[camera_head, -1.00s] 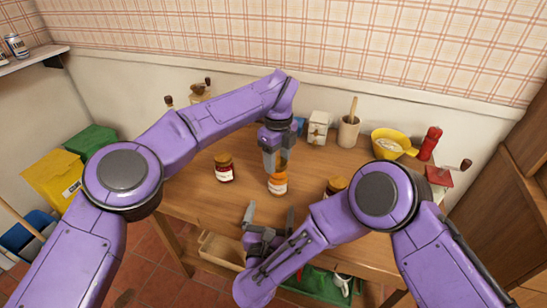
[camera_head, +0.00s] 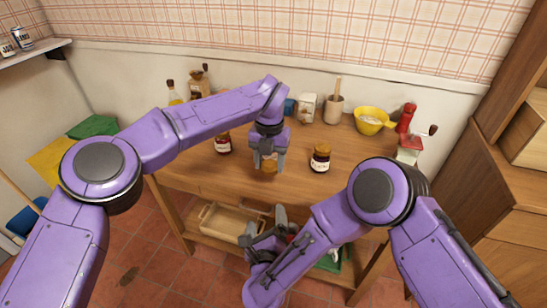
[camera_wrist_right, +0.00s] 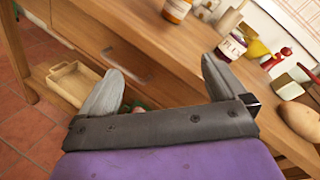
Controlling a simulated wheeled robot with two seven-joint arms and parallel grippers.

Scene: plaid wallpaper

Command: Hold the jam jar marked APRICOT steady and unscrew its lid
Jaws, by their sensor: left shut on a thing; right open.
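The orange jam jar (camera_head: 268,170) stands on the wooden table (camera_head: 200,175) near its front edge; I take it for the apricot one, but its marking is not readable. My left gripper (camera_head: 267,162) points down and is shut on this jar from above, its fingers covering the upper part. Whether they grip lid or glass I cannot tell. In the right wrist view the lower jar with its pale label (camera_wrist_right: 176,10) shows at the top edge. My right gripper (camera_head: 265,225) is open and empty, below and in front of the table edge; its spread fingers (camera_wrist_right: 162,68) fill the wrist view.
Dark jars stand left (camera_head: 223,146) and right (camera_head: 320,158) of the orange one. A yellow bowl (camera_head: 371,120), a utensil crock (camera_head: 333,110) and a red mill (camera_head: 406,118) stand behind to the right. A wooden tray (camera_head: 230,222) lies on the lower shelf.

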